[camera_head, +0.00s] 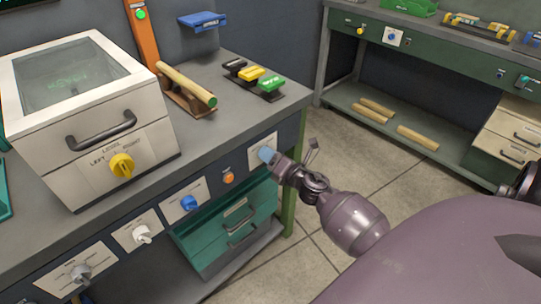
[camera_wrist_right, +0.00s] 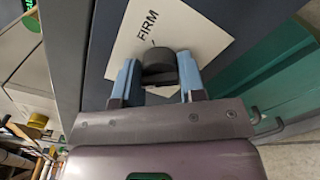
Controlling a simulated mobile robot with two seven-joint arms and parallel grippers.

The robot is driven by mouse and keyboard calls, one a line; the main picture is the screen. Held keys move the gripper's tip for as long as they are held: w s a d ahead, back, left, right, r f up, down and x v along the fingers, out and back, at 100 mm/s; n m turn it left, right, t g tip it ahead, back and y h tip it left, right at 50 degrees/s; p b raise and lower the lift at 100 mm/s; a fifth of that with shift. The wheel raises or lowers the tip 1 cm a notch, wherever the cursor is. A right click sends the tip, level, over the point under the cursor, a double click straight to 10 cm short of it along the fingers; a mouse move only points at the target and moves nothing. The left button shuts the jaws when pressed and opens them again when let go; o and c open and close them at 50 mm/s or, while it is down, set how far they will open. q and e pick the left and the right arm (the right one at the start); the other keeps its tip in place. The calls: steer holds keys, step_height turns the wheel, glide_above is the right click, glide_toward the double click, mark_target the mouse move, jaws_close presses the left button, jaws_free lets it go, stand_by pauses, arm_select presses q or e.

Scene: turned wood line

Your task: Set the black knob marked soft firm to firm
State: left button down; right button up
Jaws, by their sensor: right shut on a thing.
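The black knob (camera_wrist_right: 160,66) sits on a pale label plate (camera_wrist_right: 196,40) on the bench front. The word FIRM shows on the plate beside the knob; the word soft is not visible. My right gripper (camera_wrist_right: 158,78) is shut on the knob, one blue finger on each side. In the head view my right gripper (camera_head: 267,155) reaches the plate (camera_head: 258,146) at the right end of the bench front and hides the knob there. A small dark mark shows between the knob and FIRM; I cannot tell the exact setting. My left gripper is not in view.
An orange button (camera_head: 229,178), a blue knob (camera_head: 189,202), a white knob (camera_head: 142,234) and a grey knob (camera_head: 81,273) line the bench front to the left. Green drawers (camera_head: 226,231) sit below. The floor to the right is clear.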

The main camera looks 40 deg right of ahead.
steer(key=m+p, duration=0.1)
steer(key=m, duration=0.3)
steer(key=shift+r, duration=0.2)
steer(key=m+p, duration=0.2)
steer(key=m, duration=0.1)
steer(key=shift+m, duration=0.4)
steer(key=m+p, duration=0.1)
steer(key=m, duration=0.2)
steer(key=shift+m, duration=0.3)
steer(key=shift+f+m+p, duration=0.1)
steer(key=shift+m+p, duration=0.35)
steer(key=shift+m, duration=0.45)
steer(key=shift+m+p, duration=0.35)
steer(key=shift+m, duration=0.65)
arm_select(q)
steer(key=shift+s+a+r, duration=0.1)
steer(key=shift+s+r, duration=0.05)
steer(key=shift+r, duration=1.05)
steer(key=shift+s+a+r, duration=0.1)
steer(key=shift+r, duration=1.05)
arm_select(e)
steer(key=shift+f+m, duration=0.15)
steer(key=shift+m, duration=0.75)
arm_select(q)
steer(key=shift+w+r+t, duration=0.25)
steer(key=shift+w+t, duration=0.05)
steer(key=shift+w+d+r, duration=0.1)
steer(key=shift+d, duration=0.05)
arm_select(e)
steer(key=o, duration=0.9)
